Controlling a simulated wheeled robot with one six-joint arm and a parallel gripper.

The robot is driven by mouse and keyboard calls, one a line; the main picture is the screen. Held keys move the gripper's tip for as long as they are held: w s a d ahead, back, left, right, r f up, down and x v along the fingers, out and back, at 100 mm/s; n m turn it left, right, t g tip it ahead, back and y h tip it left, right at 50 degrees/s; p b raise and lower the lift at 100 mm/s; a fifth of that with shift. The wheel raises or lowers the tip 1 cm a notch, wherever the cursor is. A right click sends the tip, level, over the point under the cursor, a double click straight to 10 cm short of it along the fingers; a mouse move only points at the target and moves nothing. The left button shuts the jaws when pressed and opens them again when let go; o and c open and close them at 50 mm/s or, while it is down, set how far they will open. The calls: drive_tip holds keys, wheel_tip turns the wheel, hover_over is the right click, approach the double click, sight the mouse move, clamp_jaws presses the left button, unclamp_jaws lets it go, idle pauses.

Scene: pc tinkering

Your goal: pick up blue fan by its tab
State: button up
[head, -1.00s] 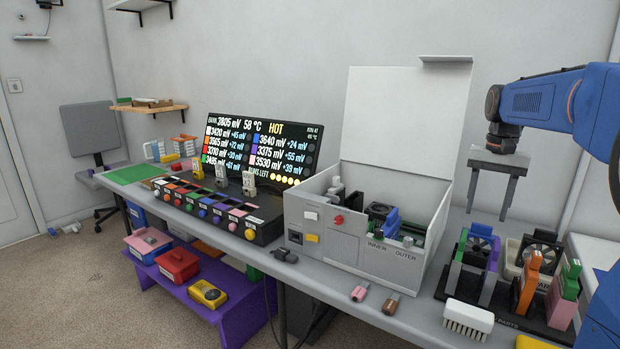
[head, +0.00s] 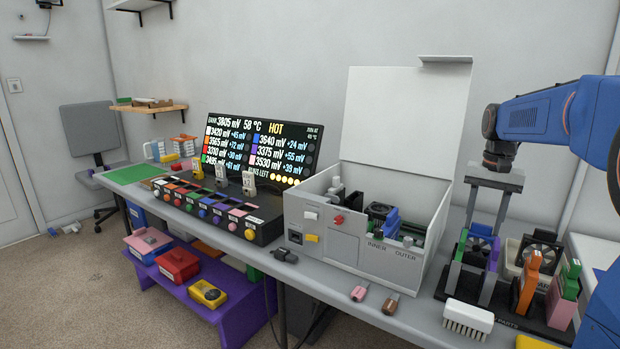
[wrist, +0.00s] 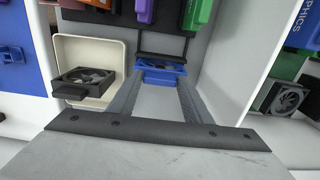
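The blue fan (head: 481,241) sits in a slot at the back left of the dark parts rack, between grey uprights. In the wrist view the blue fan (wrist: 160,66) shows just beyond my fingers, its lower part hidden. My gripper (head: 483,226) is above the fan with its two fingers pointing down, apart and empty. In the wrist view my gripper (wrist: 158,92) has a finger on each side of the fan's near edge. I cannot tell whether the fingers touch the fan or its tab.
A black fan (wrist: 85,78) lies in a cream tray beside the blue fan. Orange (head: 527,282) and pink (head: 562,300) parts stand in the rack. A brush (head: 468,318) lies in front. The open white PC case (head: 340,245) stands to the left.

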drive_tip(key=c, duration=0.7)
drive_tip(key=shift+r, duration=6.6)
